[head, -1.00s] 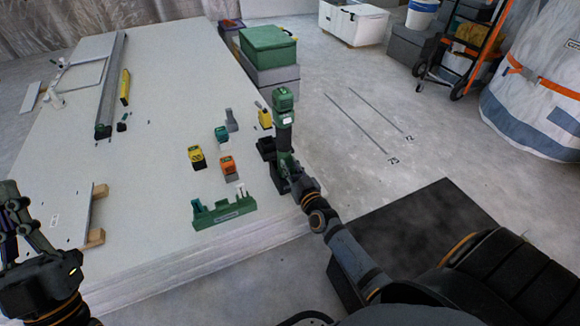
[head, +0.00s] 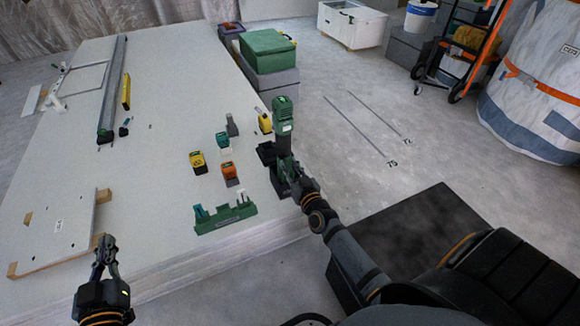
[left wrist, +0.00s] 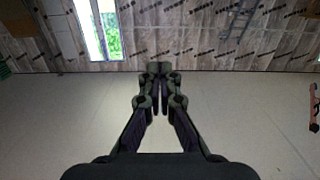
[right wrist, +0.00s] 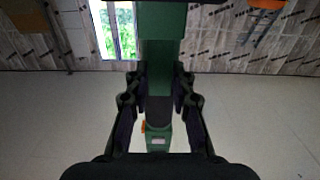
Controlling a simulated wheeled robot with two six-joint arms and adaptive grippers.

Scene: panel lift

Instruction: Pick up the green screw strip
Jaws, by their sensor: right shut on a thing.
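A green rack (head: 226,222) stands near the front edge of the white panel stack in the head view. Short upright strips stand in it: a teal-green one (head: 199,212) at its left end and pale ones at its right. I take the teal-green one for the green screw strip; its details are too small to see. My left gripper (head: 106,242) is left of the rack, near the front edge, its fingertips together and empty in the left wrist view (left wrist: 159,80). My right gripper (head: 296,180) is shut on a green and black power tool (head: 282,125), also in the right wrist view (right wrist: 161,50).
Yellow (head: 198,162), teal (head: 222,140) and orange (head: 229,170) blocks stand behind the rack. A small board (head: 55,232) on wooden battens lies at the left. A grey rail (head: 112,90) lies further back.

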